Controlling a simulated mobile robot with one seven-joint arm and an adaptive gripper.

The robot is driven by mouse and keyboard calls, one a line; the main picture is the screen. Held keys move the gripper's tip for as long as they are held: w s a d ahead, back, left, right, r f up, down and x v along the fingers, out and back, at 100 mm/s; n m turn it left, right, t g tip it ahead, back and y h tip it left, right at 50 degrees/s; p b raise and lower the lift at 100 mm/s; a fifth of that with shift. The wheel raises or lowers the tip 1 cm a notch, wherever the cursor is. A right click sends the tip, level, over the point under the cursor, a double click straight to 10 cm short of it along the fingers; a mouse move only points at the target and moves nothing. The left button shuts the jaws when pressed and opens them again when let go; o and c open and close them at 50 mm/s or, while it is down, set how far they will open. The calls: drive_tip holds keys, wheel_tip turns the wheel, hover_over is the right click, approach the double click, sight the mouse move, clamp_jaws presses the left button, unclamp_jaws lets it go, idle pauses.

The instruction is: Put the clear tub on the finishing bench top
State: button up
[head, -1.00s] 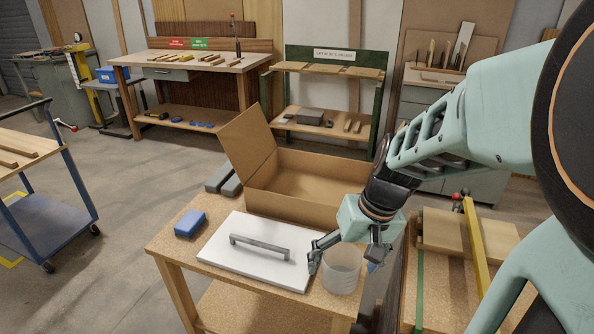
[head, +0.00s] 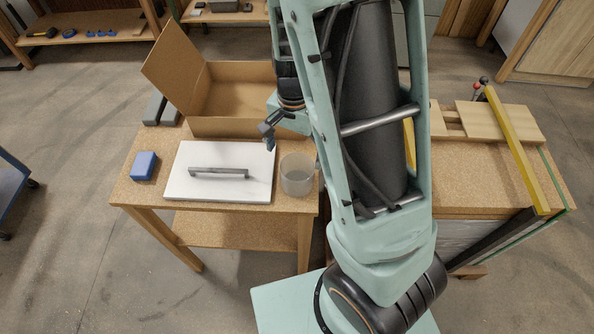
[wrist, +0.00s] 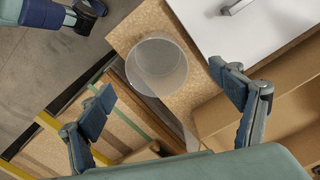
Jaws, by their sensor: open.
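The clear tub (head: 297,175) stands upright on the particleboard table (head: 150,188), beside the right edge of a white panel. It is round, open-topped and see-through. In the wrist view the tub (wrist: 157,67) lies ahead of and between the two spread fingers of my gripper (wrist: 160,92), apart from both. In the head view my gripper (head: 269,132) hangs behind the tub, near the box's front wall, partly hidden by my arm. It is open and empty. I cannot tell which surface is the finishing bench top.
The white panel (head: 220,188) with a grey handle (head: 219,173) lies left of the tub. A blue block (head: 144,166) and an open cardboard box (head: 212,127) share the table. A bench with a yellow bar (head: 516,150) stands to the right.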

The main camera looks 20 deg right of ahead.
approach(297, 168)
drive_tip(key=s+f, duration=0.2)
drive_tip(key=s+a+f, duration=0.1)
drive_tip(key=s+f, duration=0.1)
drive_tip(key=shift+s, duration=0.1)
drive_tip(key=c, duration=1.3)
drive_tip(key=shift+r, duration=0.2)
drive_tip(key=shift+c, duration=0.2)
